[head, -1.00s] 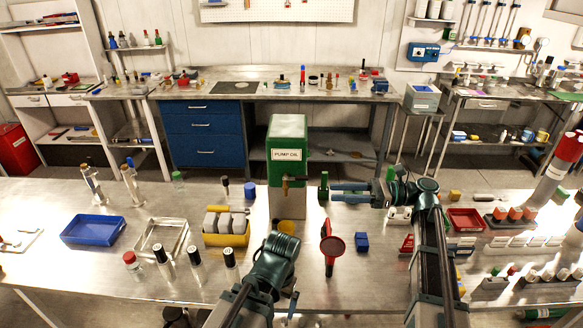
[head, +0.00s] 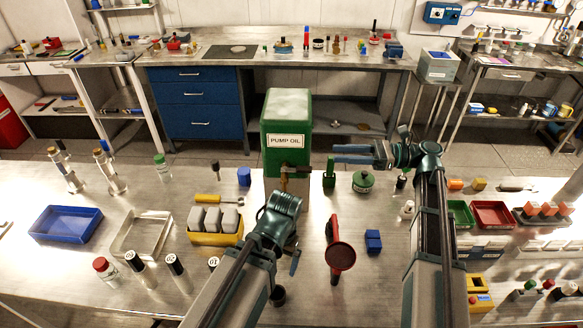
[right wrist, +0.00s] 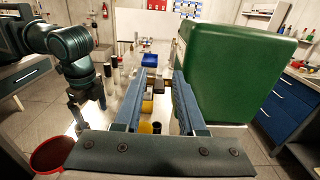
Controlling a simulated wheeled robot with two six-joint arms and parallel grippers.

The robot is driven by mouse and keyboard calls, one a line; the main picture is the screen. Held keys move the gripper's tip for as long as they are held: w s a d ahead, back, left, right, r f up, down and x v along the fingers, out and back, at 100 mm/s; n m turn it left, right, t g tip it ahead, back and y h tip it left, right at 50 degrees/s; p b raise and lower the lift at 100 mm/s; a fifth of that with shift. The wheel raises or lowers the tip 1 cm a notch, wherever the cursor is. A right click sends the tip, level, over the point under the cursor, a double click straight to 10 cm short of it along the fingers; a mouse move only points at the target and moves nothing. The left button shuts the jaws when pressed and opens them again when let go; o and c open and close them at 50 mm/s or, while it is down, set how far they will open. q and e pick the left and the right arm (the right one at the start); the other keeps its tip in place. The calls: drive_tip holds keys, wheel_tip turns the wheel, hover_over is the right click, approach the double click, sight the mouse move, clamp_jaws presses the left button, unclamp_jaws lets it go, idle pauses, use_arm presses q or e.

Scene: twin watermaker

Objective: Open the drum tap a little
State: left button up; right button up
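The green drum labelled PUMP OIL (head: 287,125) stands on a grey stand at the middle of the bench. Its brass tap (head: 286,177) is low on the front, with a dark handle reaching right. My right gripper (head: 336,153) is right of the tap in the head view, fingers pointing left, apart from the drum. In the right wrist view its fingers (right wrist: 158,75) are spread, with the brown tap handle (right wrist: 156,88) showing between them, not clasped; the drum (right wrist: 235,70) is close at right. My left gripper (head: 293,262) is in front of the drum, pointing down, its fingers mostly hidden.
A red funnel (head: 340,257) and a blue block (head: 373,240) lie front right of the drum. A yellow tray with grey blocks (head: 215,239) is at left. A green jar (head: 363,181) and a green bottle (head: 329,172) stand near my right gripper.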

use_arm(q)
drive_tip(key=f+b, duration=0.1)
drive_tip(key=f, duration=0.1)
drive_tip(key=f+b, duration=0.4)
drive_tip(key=shift+w, duration=0.25)
use_arm(e)
approach(296, 168)
drive_tip(key=d, duration=0.2)
drive_tip(key=a, duration=1.3)
drive_tip(key=shift+w+a+f, duration=0.1)
drive_tip(key=shift+a, duration=0.1)
clamp_jaws()
idle(0.4)
